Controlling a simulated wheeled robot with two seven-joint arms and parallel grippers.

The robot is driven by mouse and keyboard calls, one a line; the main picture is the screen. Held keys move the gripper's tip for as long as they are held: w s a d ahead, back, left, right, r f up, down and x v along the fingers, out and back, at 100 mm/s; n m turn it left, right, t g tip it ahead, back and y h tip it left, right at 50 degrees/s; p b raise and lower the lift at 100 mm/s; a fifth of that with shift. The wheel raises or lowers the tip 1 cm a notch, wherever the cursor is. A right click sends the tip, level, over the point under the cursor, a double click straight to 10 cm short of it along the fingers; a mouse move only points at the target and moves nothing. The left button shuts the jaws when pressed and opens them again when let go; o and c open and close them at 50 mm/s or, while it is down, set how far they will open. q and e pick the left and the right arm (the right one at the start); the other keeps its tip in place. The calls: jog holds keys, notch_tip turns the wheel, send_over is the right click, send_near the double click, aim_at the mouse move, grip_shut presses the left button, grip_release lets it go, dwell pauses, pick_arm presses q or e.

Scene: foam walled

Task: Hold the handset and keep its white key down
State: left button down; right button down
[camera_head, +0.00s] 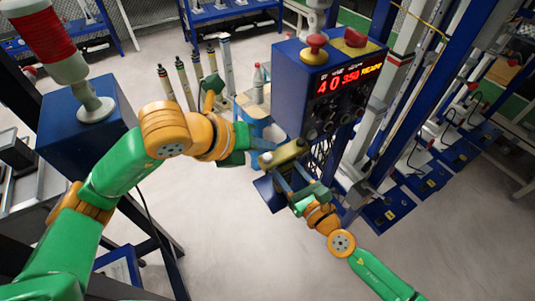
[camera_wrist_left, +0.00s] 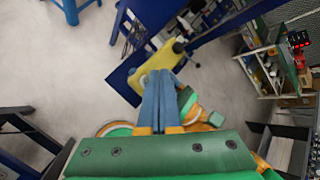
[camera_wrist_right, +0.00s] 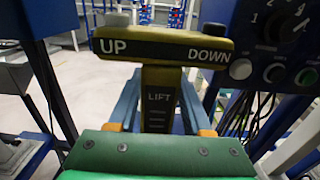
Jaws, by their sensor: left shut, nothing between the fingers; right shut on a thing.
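The handset is a yellow and dark T-shaped control (camera_head: 288,153) marked UP, DOWN and LIFT; it fills the middle of the right wrist view (camera_wrist_right: 165,45). My right gripper (camera_wrist_right: 158,105) is shut on its stem, one finger on each side. The pale key (camera_wrist_right: 117,19) stands raised on top of the bar at the UP end; a dark key (camera_wrist_right: 213,29) is at the DOWN end. My left gripper (camera_head: 270,145) is shut and empty, its fingertips close to the pale-key end. In the left wrist view its fingers (camera_wrist_left: 163,74) overlap the handset; contact cannot be told.
A blue control box (camera_head: 325,95) with a red display and knobs hangs just behind the handset. A blue lift column (camera_head: 420,100) stands to the right. A blue block with a red-and-white lamp (camera_head: 85,125) is at the left. The pale floor between is open.

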pick_arm(q)
notch_tip(320, 180, up, 5)
jog(key=shift+f, duration=0.1)
dwell(0.3)
pick_arm(e)
jog(key=shift+c, duration=1.2)
grip_release()
